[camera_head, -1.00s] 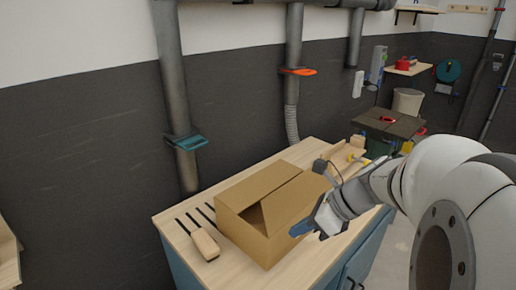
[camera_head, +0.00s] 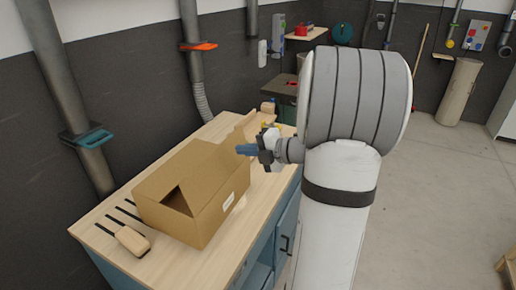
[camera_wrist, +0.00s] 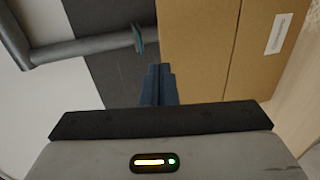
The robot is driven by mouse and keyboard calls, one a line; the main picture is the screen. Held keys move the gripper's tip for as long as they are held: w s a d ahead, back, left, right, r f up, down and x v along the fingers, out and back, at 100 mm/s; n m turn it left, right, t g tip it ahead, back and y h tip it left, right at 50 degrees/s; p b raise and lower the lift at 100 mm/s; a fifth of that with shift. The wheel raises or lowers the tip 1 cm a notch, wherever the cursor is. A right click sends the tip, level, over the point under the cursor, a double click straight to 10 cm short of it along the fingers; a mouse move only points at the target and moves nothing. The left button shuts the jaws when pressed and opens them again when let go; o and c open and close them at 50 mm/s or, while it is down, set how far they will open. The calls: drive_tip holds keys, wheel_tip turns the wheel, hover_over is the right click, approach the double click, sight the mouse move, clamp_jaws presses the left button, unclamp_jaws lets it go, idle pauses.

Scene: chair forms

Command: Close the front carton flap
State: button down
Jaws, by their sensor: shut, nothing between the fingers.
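The brown cardboard carton (camera_head: 215,208) stands on the workbench, its long top flaps sloping inward and a dark triangular gap at its near-left end. A flap (camera_head: 240,131) at its far-right end stands raised and tilted outward. My gripper (camera_head: 246,150) has blue fingers, pressed together and empty, beside that raised flap; I cannot tell if they touch it. In the wrist view the fingers (camera_wrist: 158,72) point up the picture, near the lower left edge of the carton's cardboard (camera_wrist: 195,45). A white label (camera_wrist: 278,34) shows on the carton at right.
A wooden block-like tool (camera_head: 132,240) and black strips lie on the workbench (camera_head: 100,222) left of the carton. Pipes with a teal clamp (camera_head: 87,137) and an orange clamp (camera_head: 198,46) run up the wall behind. Open floor (camera_head: 440,190) lies to the right.

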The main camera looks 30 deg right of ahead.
hover_over(220, 166)
drive_tip(key=d, duration=0.1)
drive_tip(key=shift+s+d+f+p, duration=0.1)
drive_tip(key=shift+s+f+p, duration=0.15)
drive_tip(key=shift+f, duration=0.25)
drive_tip(key=shift+s+d+f+p, duration=0.1)
drive_tip(key=shift+s+f+p, duration=0.1)
drive_tip(key=shift+f, duration=0.3)
drive_tip(key=shift+a, duration=0.2)
